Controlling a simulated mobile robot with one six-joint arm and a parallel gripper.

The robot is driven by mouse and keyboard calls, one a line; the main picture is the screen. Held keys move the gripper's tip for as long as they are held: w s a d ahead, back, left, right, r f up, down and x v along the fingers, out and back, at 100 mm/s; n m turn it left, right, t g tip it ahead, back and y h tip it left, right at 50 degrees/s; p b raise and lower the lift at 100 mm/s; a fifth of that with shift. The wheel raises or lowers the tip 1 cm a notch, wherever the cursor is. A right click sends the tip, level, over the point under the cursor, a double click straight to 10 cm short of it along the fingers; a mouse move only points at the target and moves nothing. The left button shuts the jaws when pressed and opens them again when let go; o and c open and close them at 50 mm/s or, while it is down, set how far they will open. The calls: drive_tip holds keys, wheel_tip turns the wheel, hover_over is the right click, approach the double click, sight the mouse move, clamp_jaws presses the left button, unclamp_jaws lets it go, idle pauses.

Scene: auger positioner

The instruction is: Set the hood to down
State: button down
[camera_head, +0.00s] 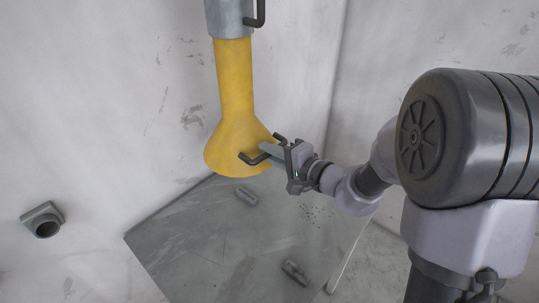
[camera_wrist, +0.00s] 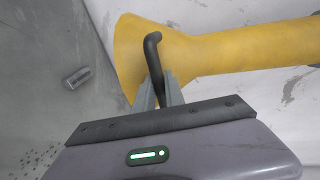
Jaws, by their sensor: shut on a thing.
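The yellow hood (camera_head: 236,110) hangs from a grey upper sleeve (camera_head: 229,18), its flared mouth pointing down above a grey plate. A dark bent handle (camera_head: 254,158) sticks out of the flare. My gripper (camera_head: 274,150) reaches in from the right and is shut on this handle. In the wrist view the hood (camera_wrist: 230,58) runs across the top, and the handle (camera_wrist: 153,50) passes between the fingers of my gripper (camera_wrist: 158,88). The handle's lower part is hidden by the fingers.
The grey plate (camera_head: 200,240) below carries two small grey cylinders, one (camera_head: 246,196) near the hood and one (camera_head: 295,272) at the front. Another dark handle (camera_head: 257,14) is on the upper sleeve. A pipe fitting (camera_head: 43,220) is on the left wall.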

drive_tip(key=c, duration=1.7)
unclamp_jaws()
drive_tip(key=p+v, duration=0.1)
drive_tip(key=v, duration=1.6)
drive_tip(key=shift+d, duration=0.15)
drive_tip(key=shift+s+r, duration=0.1)
